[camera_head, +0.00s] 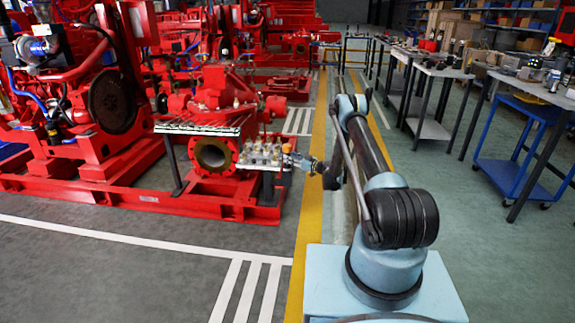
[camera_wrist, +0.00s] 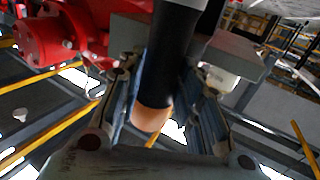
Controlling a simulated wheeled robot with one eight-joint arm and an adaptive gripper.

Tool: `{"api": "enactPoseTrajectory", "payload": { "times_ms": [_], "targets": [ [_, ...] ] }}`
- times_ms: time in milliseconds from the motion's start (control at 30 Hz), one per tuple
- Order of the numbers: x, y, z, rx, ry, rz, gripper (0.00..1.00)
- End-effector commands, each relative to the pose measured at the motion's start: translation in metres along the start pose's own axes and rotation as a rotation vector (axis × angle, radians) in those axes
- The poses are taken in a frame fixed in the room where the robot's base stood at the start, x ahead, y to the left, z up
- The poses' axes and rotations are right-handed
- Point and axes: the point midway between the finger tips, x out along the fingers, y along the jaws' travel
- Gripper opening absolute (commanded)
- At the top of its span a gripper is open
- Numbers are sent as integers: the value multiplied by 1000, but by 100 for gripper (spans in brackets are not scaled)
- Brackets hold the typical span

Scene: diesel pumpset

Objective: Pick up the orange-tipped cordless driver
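A black cylinder with an orange end, which looks like the orange-tipped driver (camera_wrist: 153,112), lies between the two fingers of my gripper (camera_wrist: 165,90) in the wrist view. Its orange end points back toward the palm. The left finger is very close to it or touching. A narrow gap seems to show by the right finger near the orange end, so firm contact is unclear. In the head view, my gripper (camera_head: 298,161) is beside the right end of a small rack with pale bottle-like items (camera_head: 260,152).
A grey slab (camera_wrist: 240,58) and a pale round item sit just behind the fingers. Red pumpsets (camera_head: 110,100) fill the left. Benches with tools (camera_head: 445,70) and a blue cart (camera_head: 515,175) stand at right. The floor in front is clear.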

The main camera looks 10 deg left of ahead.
Motion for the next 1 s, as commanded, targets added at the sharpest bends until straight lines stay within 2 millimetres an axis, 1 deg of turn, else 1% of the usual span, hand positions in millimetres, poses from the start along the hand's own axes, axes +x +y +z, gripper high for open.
{"api": "enactPoseTrajectory", "payload": {
  "times_ms": [33, 67, 367, 533, 667, 767, 1000],
  "targets": [
    [0, 0, 0, 0, 0, 0, 4],
    [0, 0, 0, 0, 0, 0, 0],
    [0, 0, -2, 0, 1, 0, 0],
    [0, 0, -11, 0, 1, 0, 0],
    [0, 0, -27, 1, 1, 0, 0],
    [0, 0, -45, 1, 1, 0, 0],
    [0, 0, -95, 1, 1, -1, 0]
  ]
}}
